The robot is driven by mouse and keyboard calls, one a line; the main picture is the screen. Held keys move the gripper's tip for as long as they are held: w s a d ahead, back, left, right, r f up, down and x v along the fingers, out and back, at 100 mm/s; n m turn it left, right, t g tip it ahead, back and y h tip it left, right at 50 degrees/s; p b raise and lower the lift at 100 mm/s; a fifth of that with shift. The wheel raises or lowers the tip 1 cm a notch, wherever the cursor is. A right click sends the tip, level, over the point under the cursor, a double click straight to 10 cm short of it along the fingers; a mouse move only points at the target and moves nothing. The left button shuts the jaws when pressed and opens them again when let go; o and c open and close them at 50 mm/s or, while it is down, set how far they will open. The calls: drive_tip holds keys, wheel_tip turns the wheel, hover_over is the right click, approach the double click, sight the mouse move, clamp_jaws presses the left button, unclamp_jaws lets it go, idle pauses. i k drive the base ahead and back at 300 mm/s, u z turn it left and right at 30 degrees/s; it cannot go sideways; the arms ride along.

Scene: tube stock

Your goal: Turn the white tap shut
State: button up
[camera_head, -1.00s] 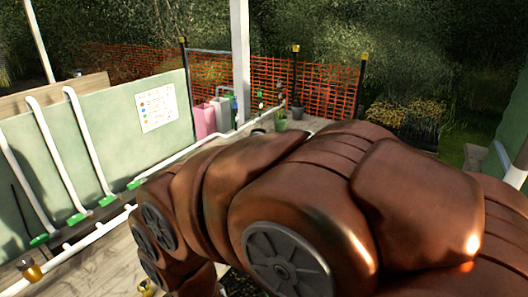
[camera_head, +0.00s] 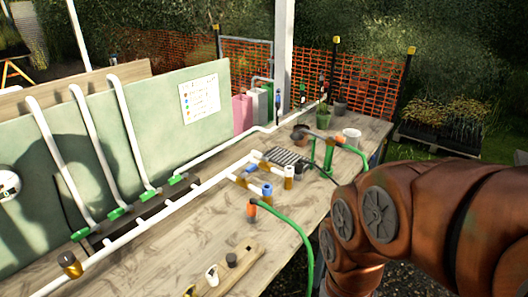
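A small white-topped fitting (camera_head: 212,275) stands on a wooden block on the bench in the lower middle. It looks like a tap with a white handle, but it is too small to tell how far it is turned. A dark round knob (camera_head: 231,260) sits on the same block, just right of it. My copper-coloured arm comes in from the right and bends down past the bench's right edge. My gripper is out of the frame.
The wooden bench (camera_head: 130,268) carries white pipes with green fittings (camera_head: 117,213), a blue-topped tap (camera_head: 267,191), a green hose (camera_head: 298,232) with an orange end, a dark grate (camera_head: 288,157) and pots. A green panel (camera_head: 150,110) stands behind. The bench's front-left area is fairly clear.

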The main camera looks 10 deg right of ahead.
sight(258, 154)
drive_tip(key=z, duration=0.5)
drive_tip(key=k, duration=0.6)
drive_tip(key=z, duration=0.4)
drive_tip(key=i, duration=0.9)
drive_tip(key=u, duration=1.25)
drive_tip(key=i, duration=0.5)
drive_tip(key=u, duration=0.55)
